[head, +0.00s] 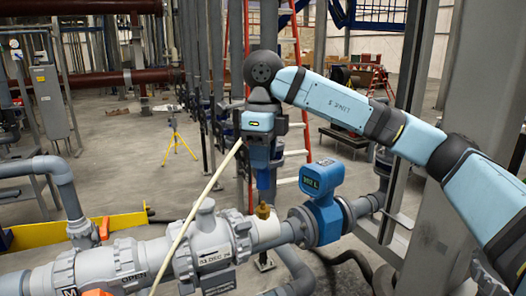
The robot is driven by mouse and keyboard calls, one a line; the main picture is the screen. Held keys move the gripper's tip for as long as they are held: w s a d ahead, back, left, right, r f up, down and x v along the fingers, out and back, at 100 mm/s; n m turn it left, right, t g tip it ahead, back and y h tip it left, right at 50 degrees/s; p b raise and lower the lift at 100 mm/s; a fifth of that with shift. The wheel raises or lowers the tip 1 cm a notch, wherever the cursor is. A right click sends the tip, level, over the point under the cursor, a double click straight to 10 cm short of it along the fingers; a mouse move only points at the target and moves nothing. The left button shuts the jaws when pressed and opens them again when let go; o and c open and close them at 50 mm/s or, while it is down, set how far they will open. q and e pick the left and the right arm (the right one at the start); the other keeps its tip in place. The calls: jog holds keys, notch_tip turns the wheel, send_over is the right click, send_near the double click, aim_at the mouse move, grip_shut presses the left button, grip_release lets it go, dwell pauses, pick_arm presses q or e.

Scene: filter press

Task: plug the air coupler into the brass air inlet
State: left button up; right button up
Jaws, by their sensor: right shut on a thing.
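My right arm comes in from the right, and its gripper (262,166) points down above the pipework. It is shut on the air coupler, a blue piece (263,181) that shows below the fingers. The brass air inlet (263,212) stands upright on the pale pipe just below the coupler. A small gap shows between the two, and they look roughly in line in this view; depth is hard to judge. A cream hose (196,214) runs from beside the gripper down to the lower left. My left gripper is not in view.
A blue flow meter (322,190) stands on the pipe just right of the inlet. A grey valve body (207,246) is to its left. A grey column (437,170) rises at the right. Open floor with a yellow tripod (176,135) lies behind.

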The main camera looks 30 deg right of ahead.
aim_at(263, 178)
notch_tip(263, 178, down, 3)
jog(key=shift+r+b, duration=0.1)
jog(key=shift+b, duration=0.55)
jog(key=shift+f+b, duration=0.35)
jog(key=shift+f, duration=0.45)
jog(key=shift+b, duration=0.4)
dwell(1.0)
jog(key=shift+f+b, duration=0.45)
jog(key=shift+f, duration=0.1)
jog(key=o, duration=0.9)
jog(key=shift+o, duration=0.2)
